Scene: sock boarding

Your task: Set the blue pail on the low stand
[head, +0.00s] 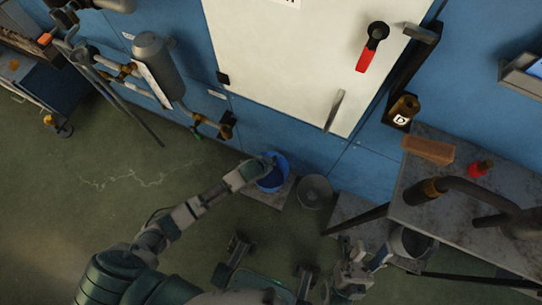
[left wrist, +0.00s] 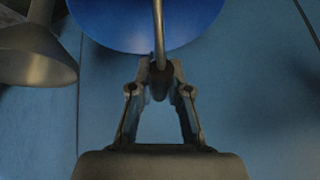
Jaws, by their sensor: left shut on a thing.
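The blue pail (head: 272,177) is at the foot of the blue wall. My left gripper (head: 262,163) is at its rim in the head view. In the left wrist view, the fingers (left wrist: 159,78) are shut on the thin handle of the blue pail (left wrist: 120,22). A low, flat slab (head: 262,196), which looks like the low stand, shows below the pail. I cannot tell whether the pail touches it. My right gripper (head: 362,256) is empty at the lower right, with its fingers apart, away from the pail.
A grey pail (head: 314,192) stands just right of the blue pail; it also shows in the left wrist view (left wrist: 35,55). A grey table (head: 455,208) with a brick (head: 428,150) stands at right. Pipes and a tank (head: 158,62) are at upper left.

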